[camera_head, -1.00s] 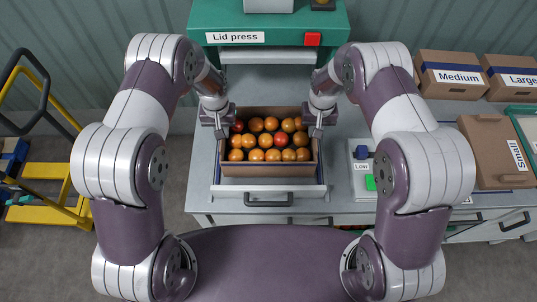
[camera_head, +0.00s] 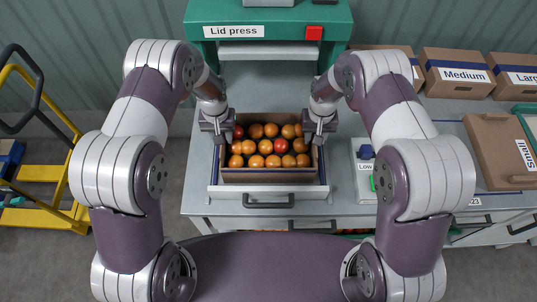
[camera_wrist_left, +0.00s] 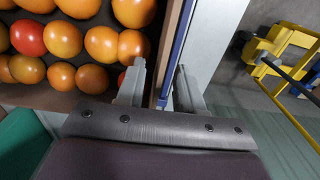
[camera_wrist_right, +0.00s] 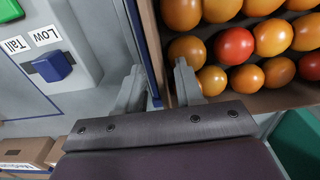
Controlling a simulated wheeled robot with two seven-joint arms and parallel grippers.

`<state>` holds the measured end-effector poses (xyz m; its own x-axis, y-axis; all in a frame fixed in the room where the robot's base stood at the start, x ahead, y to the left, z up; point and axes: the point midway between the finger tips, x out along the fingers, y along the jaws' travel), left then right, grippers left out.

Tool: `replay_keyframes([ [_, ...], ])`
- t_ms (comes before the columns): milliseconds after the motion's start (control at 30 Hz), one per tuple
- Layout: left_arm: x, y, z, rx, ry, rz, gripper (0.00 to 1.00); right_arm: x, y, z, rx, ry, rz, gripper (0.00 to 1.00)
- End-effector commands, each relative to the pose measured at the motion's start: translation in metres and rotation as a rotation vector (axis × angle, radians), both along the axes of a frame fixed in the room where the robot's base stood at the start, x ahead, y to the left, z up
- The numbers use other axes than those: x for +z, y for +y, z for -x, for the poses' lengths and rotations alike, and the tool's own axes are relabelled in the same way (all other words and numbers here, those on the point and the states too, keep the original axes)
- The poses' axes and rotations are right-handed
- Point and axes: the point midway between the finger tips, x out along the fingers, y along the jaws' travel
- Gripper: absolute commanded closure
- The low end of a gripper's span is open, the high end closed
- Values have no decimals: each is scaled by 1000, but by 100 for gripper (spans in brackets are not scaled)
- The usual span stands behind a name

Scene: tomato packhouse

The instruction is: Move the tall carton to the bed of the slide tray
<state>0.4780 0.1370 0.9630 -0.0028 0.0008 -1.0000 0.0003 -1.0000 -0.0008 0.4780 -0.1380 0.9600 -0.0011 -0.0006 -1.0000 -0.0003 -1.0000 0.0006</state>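The carton (camera_head: 271,176) is a brown open box full of orange and red tomatoes. In the head view it stands within the outline of the grey slide tray (camera_head: 225,192), near its front edge; its base is hidden. My left gripper (camera_head: 216,124) is at its left wall and my right gripper (camera_head: 319,126) at its right wall. In the left wrist view the left fingers (camera_wrist_left: 160,88) stand apart on either side of the wall. In the right wrist view the right fingers (camera_wrist_right: 158,85) likewise straddle the opposite wall with visible gaps.
The green lid press (camera_head: 330,22) stands behind the tray. A control box with a Low label (camera_head: 366,168) is to the right. Cartons marked Medium (camera_head: 458,75) and Large (camera_head: 520,80) and a flat brown Small carton (camera_head: 495,150) lie further right. A yellow cart (camera_head: 45,205) stands left.

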Motion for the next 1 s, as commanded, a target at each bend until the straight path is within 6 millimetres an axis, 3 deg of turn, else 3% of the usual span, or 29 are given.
replay_keyframes([
  [300, 79, 0, -1, 0, -5, 0, 63, 0, 0, 0, 0, -1, -1, 63],
  [433, 102, 0, -1, 0, -3, 0, 63, 0, 1, 0, 0, -1, -1, 63],
  [567, 112, 1, 0, 0, -1, 0, 63, 4, 1, -1, 0, -2, -1, 63],
  [667, 113, 1, 0, 0, 0, 0, 63, 21, 1, -1, 0, -4, -1, 63],
  [1000, 113, 0, 0, 0, 0, 0, 63, 104, 0, 0, 0, -5, -1, 63],
])
